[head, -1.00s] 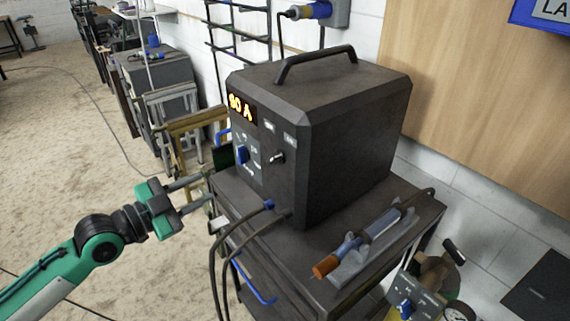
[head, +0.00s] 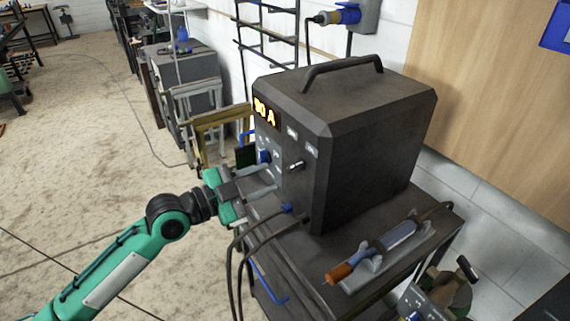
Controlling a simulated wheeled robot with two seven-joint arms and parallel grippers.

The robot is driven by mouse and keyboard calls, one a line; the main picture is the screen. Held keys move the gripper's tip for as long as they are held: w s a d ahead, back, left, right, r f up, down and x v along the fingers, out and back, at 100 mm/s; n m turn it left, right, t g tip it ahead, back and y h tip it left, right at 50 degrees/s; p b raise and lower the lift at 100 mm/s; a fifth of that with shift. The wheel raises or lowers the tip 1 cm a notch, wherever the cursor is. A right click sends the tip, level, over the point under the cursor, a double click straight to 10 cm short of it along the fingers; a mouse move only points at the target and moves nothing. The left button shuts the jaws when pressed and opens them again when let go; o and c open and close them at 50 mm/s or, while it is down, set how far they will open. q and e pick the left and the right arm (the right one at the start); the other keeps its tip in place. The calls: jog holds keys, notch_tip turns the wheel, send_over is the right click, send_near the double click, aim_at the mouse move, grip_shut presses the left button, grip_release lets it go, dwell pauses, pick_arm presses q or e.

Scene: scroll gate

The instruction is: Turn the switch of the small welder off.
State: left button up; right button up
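The small welder (head: 355,135) is a dark grey box with a black top handle, standing on a cart. Its amber display (head: 264,112) is lit and ends in "A". The front panel, seen at a steep angle, has a blue knob (head: 264,156) and a small metal toggle switch (head: 296,166) to its right. I cannot tell the toggle's position. My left gripper (head: 268,178) is in front of the panel, fingers apart and pointing at it, near the blue knob and below left of the toggle. The fingers look empty; contact is unclear.
Cables (head: 240,250) hang from the panel's lower sockets, close to my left gripper. The cart (head: 320,262) also carries an electrode holder (head: 385,245) in a grey rest. A blue plug (head: 345,15) is on the wall. Open floor lies to the left.

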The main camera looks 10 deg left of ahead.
aim_at(290, 168)
pick_arm(q)
jog(key=p+x, duration=0.1)
jog(key=x, duration=0.3)
jog(key=shift+w+d+r+p, duration=0.15)
jog(key=shift+w+d+p, duration=0.1)
jog(key=shift+w+p, duration=0.05)
jog(key=shift+w+d, duration=0.5)
jog(key=shift+d, duration=0.05)
grip_shut()
